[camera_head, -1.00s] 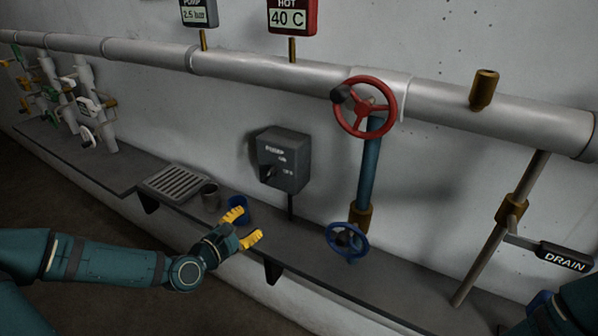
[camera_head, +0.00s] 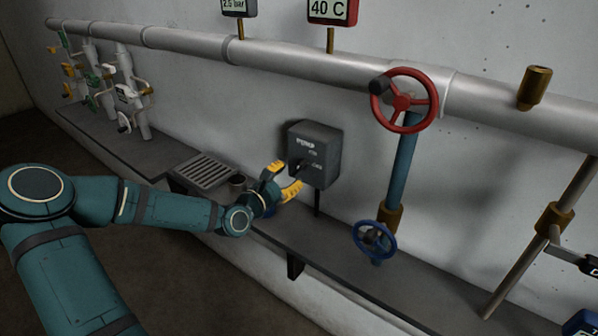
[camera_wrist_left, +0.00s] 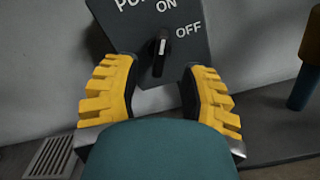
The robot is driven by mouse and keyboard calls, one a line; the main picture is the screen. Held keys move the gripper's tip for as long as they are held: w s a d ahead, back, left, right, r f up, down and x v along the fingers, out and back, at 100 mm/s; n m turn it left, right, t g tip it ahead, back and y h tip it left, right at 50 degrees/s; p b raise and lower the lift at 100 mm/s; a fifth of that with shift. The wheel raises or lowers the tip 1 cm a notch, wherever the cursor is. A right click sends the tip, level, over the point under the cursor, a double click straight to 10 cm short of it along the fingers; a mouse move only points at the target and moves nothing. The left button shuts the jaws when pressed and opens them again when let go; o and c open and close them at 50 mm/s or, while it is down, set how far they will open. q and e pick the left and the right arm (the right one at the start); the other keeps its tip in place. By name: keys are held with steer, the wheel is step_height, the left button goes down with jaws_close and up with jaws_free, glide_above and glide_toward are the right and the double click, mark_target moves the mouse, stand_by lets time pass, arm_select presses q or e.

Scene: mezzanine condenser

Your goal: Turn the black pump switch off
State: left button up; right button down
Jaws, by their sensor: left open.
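The dark grey pump switch box (camera_head: 322,140) is mounted on the wall above the ledge. Its black knob (camera_wrist_left: 160,55) shows in the left wrist view between the fingers, with its white mark pointing up towards ON; OFF is printed to its right. My left gripper (camera_head: 285,180) is open in front of the box's lower left, its yellow fingertips close to the knob. In the left wrist view the fingers (camera_wrist_left: 160,85) stand on both sides below the knob, with a gap to it. Contact cannot be told from the head view. My right gripper is not in view.
A red handwheel (camera_head: 404,101) and a blue handwheel (camera_head: 374,240) are to the right of the box. The grey ledge (camera_head: 330,245) runs below.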

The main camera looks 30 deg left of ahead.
mark_target(296, 170)
arm_select(q)
steer(key=shift+w+d+b, duration=0.2)
steer(key=shift+w+b, duration=0.15)
steer(key=shift+w, duration=2.25)
steer(key=shift+s, duration=0.1)
jaws_close()
